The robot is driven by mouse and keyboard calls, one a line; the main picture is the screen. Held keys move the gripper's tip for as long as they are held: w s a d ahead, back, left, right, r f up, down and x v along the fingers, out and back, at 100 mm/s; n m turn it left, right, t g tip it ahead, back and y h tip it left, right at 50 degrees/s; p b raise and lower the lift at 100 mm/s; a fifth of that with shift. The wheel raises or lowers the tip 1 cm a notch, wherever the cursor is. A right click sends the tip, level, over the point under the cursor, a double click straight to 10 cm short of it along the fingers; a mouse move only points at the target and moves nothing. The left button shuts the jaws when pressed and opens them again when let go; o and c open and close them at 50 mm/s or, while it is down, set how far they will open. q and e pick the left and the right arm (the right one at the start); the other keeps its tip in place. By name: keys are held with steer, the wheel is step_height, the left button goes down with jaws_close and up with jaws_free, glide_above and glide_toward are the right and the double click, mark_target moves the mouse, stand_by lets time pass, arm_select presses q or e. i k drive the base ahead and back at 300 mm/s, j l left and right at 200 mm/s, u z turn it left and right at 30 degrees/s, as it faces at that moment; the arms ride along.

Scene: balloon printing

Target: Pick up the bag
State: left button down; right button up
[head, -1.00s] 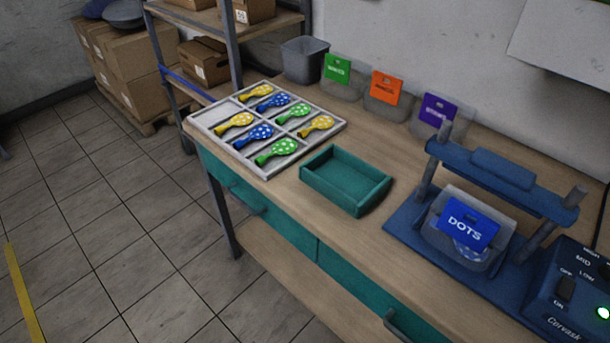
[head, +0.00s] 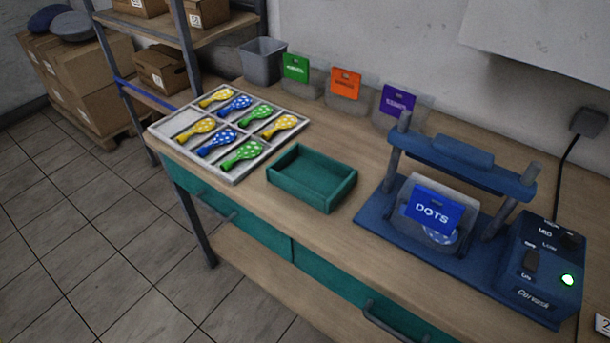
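A clear bag with a blue DOTS header card (head: 434,208) stands in the blue sealing machine (head: 375,213), below its raised crossbar and between the two posts. A blue dotted balloon shows through the lower part of the bag. Three more clear bags stand against the wall at the back of the table: one with a green card (head: 296,67), one with an orange card (head: 345,83) and one with a purple card (head: 397,101). Neither of my grippers shows in the head view.
A white divided tray (head: 178,122) with several dotted balloons lies at the table's left. An empty green tray (head: 312,179) sits in the middle. A grey bin (head: 263,61) stands at the back. The machine's control box (head: 540,270) is at the right with a green light.

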mark_target(427, 211)
steer(key=i+j, duration=0.15)
steer(key=j, duration=0.2)
steer(key=i+j, duration=0.15)
steer(key=j, duration=0.2)
steer(key=i+j, duration=0.15)
steer(key=j, duration=0.2)
steer(key=i+j, duration=0.15)
steer(key=j, duration=0.15)
steer(key=i+j, duration=0.15)
steer(key=j, duration=0.2)
steer(key=z, duration=1.35)
